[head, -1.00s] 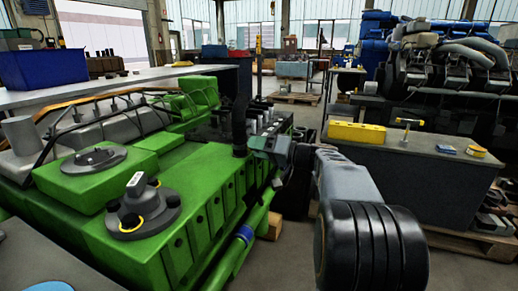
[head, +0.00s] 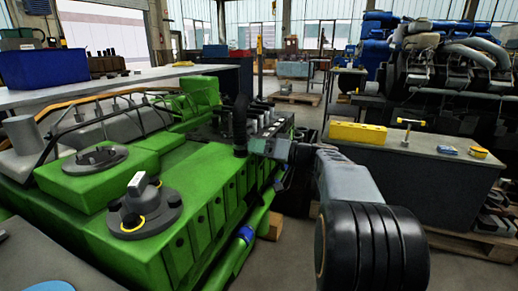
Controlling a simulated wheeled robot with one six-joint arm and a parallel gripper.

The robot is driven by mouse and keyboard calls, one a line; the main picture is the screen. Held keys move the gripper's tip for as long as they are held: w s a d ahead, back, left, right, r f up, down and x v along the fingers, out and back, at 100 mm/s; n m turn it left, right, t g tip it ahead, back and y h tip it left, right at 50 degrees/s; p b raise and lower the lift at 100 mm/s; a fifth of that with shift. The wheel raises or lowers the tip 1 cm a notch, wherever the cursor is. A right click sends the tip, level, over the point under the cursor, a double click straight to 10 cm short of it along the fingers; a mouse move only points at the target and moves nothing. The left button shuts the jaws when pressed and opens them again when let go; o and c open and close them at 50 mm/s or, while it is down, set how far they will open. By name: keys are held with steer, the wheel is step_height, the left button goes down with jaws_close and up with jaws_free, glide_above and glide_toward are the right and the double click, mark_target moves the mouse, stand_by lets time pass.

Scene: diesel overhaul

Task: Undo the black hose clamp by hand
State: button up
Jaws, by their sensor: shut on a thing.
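A black hose (head: 240,118) stands upright at the right edge of the green engine (head: 205,172), near the middle of the head view. The black hose clamp (head: 240,152) sits as a dark band around the foot of the hose. My gripper (head: 254,146) reaches it from the right and is shut at the clamp. The fingertips and the clamp's screw are too small to make out. My grey arm comes in from the lower right.
A bench (head: 400,165) at the right carries a yellow box (head: 357,132), a hammer (head: 406,130) and small items. A blue bin (head: 45,68) stands on a table at the left.

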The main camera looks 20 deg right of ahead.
steer(key=o, duration=0.9)
steer(key=p+v, duration=0.3)
steer(key=v, duration=1.1)
steer(key=s+a+r+m+g+h+p, duration=0.15)
steer(key=a+r+g+p, duration=0.25)
steer(key=a+p, duration=0.45)
steer(key=s+a+r+g+h+p, duration=0.2)
steer(key=a+r+g+p, duration=0.2)
steer(key=a+p, duration=0.5)
steer(key=s+a+r+h+p, duration=0.1)
steer(key=s+r+h+p, duration=0.1)
steer(key=p, duration=0.5)
steer(key=s+a+r+g+h+p, duration=0.1)
steer(key=s+r+h+p, duration=0.2)
steer(key=r+p, duration=0.3)
steer(key=s+a+r+h+p, duration=0.1)
steer(key=s+r+h+p, duration=0.2)
steer(key=p, duration=0.6)
step_height(320, 180, up, 2)
steer(key=shift+r+g+h, duration=0.15)
steer(key=shift+g+h, duration=0.15)
steer(key=shift+h, duration=0.05)
